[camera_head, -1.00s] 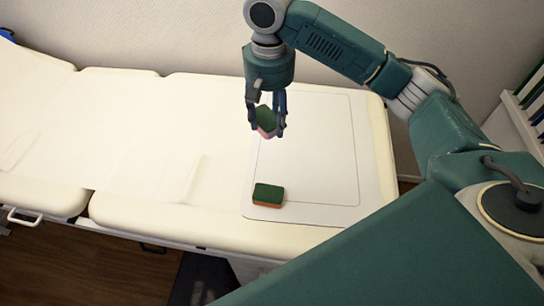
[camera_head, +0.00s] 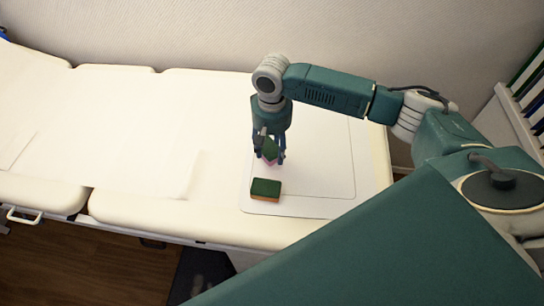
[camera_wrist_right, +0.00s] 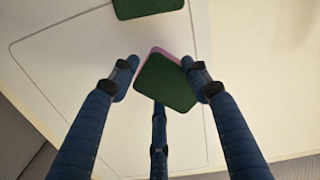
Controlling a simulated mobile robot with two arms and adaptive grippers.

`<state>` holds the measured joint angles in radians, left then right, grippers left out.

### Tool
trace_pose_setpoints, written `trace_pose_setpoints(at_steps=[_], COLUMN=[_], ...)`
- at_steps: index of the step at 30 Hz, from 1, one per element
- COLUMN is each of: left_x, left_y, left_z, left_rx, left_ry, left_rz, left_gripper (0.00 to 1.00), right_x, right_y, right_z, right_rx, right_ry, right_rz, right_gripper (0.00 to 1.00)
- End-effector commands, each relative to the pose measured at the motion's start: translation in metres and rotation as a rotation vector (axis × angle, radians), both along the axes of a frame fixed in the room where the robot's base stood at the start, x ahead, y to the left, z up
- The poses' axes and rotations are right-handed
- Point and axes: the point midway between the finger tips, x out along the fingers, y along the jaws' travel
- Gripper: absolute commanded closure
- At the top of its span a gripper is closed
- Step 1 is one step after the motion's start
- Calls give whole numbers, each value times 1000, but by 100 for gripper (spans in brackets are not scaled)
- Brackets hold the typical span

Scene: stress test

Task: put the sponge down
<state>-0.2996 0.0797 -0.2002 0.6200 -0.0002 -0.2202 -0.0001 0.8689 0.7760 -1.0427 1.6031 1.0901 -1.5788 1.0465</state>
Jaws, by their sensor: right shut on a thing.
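My right gripper (camera_head: 270,157) points down low over the grey-white mat and is shut on a green and pink sponge (camera_head: 270,149). In the right wrist view the held sponge (camera_wrist_right: 167,83) shows its green face and a pink edge, tilted between the blue fingers. Whether its underside touches the mat is hard to tell. A second sponge, green on top and orange below (camera_head: 265,189), lies flat on the mat, just in front of the gripper. It also shows at the top of the right wrist view (camera_wrist_right: 146,8). My left gripper is not in view.
The mat (camera_head: 325,180) lies on a cream padded couch (camera_head: 110,130) against a wall. The mat is clear to the right of the sponges, and the couch is bare to the left. A rack with coloured items (camera_head: 525,95) stands at the right edge.

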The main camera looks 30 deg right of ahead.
Motion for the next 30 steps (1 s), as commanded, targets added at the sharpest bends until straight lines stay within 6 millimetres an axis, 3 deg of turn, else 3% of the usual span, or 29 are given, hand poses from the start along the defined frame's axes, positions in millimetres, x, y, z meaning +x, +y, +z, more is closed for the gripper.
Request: trace_pose_setpoints(at_steps=[8,21,22,24,30], left_x=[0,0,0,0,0], left_y=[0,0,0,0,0], left_z=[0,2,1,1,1], left_rx=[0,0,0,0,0], left_ry=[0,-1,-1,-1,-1], left_rz=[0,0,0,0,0], left_gripper=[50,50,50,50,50], right_x=[-1,-1,0,0,0], right_y=[0,0,0,0,0], right_z=[-39,-45,-44,-44,-44], right_rx=[-2,0,0,0,-1], right_ry=[2,2,0,0,0], right_rz=[1,1,1,1,1], right_gripper=[81,81,47,34,34])
